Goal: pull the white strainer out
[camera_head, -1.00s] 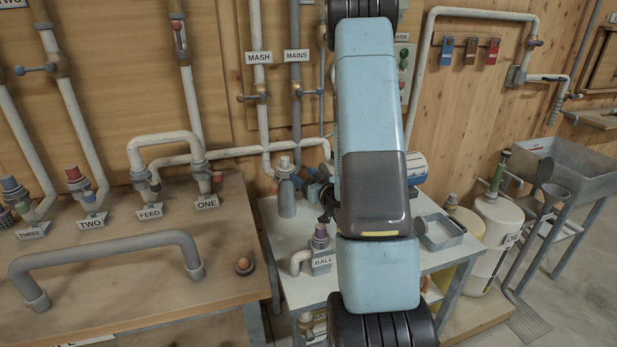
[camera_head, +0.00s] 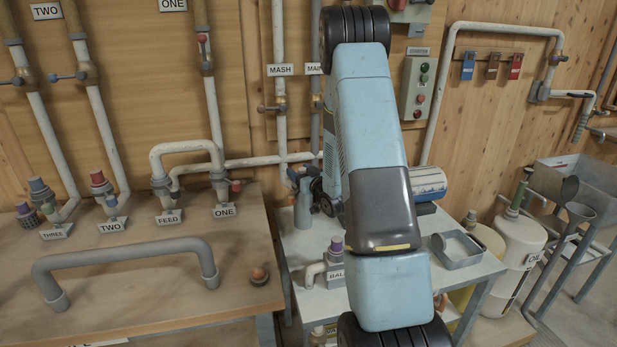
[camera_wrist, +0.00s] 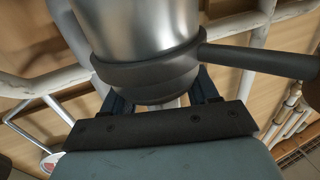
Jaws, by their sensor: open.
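A grey upright canister (camera_head: 303,212) stands on the small table, left of my arm. In the wrist view it seems to be the large metallic cylinder (camera_wrist: 140,28) with a dark collar (camera_wrist: 150,72) and a dark bar to the right. My gripper (camera_head: 300,178) is at the canister's top. Its dark-blue fingers (camera_wrist: 163,94) are open, one on each side below the collar. A small pale piece, perhaps the white strainer's top (camera_wrist: 181,102), shows between them; the rest of the strainer is hidden. I cannot tell whether the fingers touch it.
A purple-topped fitting (camera_head: 336,262) with a BALL label stands in front of the canister. White pipes (camera_head: 281,130) run up the wall behind. A metal tray (camera_head: 459,252) lies right of my arm. The wooden bench (camera_head: 150,275) is on the left.

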